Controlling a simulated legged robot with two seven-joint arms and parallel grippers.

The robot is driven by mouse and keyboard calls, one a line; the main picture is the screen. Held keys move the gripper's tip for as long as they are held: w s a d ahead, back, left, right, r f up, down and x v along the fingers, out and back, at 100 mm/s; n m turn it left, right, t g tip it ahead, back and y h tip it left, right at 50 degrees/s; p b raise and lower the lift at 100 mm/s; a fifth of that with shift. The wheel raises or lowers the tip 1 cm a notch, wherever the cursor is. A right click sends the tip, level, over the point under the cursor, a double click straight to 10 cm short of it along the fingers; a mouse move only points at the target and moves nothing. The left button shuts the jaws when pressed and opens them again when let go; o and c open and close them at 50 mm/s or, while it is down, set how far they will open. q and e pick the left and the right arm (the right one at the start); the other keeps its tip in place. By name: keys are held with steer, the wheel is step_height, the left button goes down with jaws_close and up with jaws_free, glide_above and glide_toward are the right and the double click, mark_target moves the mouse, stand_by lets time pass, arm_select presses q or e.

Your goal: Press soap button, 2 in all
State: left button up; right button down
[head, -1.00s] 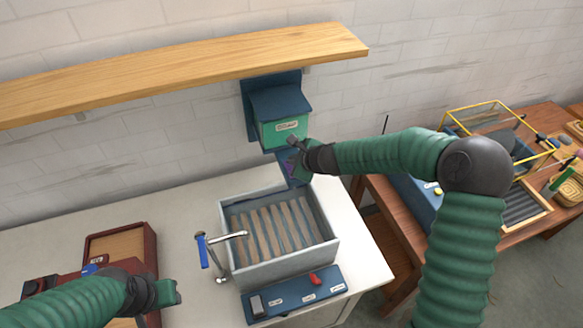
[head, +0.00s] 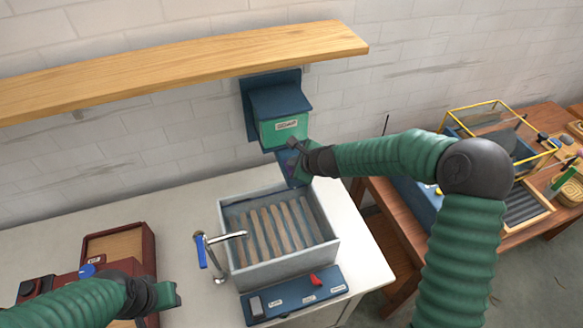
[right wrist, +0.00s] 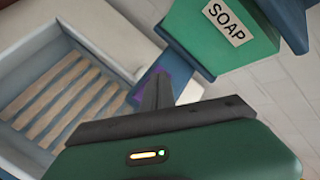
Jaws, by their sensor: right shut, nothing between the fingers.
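The soap dispenser (head: 284,132), a green box with a blue hood, hangs on the wall below the wooden shelf. Its SOAP label also shows in the right wrist view (right wrist: 225,22). A blue plate with a faint purple patch (right wrist: 150,76) lies below the box, partly hidden behind my gripper. My right gripper (head: 294,150) is shut and empty, just below and in front of the box. Its fingers (right wrist: 157,88) overlap the plate in the right wrist view; contact cannot be told. I cannot make out a separate button. My left gripper (head: 176,294) is at the lower left, away from the dispenser; its jaw opening is unclear.
A grey basin (head: 325,245) with wooden slats stands below on the white table (head: 180,215). A tap (head: 204,250) with a blue handle is at its left, and a blue control panel (head: 290,297) in front. The wooden shelf (head: 190,65) overhangs the dispenser.

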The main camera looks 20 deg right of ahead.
steer(key=shift+f+b, duration=0.3)
steer(key=shift+f, duration=0.05)
steer(key=shift+r, duration=0.1)
stand_by(0.4)
steer(key=shift+r+p, duration=0.85)
steer(key=shift+p, duration=0.1)
steer(key=shift+r, duration=0.1)
step_height(320, 180, up, 5)
steer(key=p, duration=0.4)
steer(key=shift+p, duration=0.4)
stand_by(1.5)
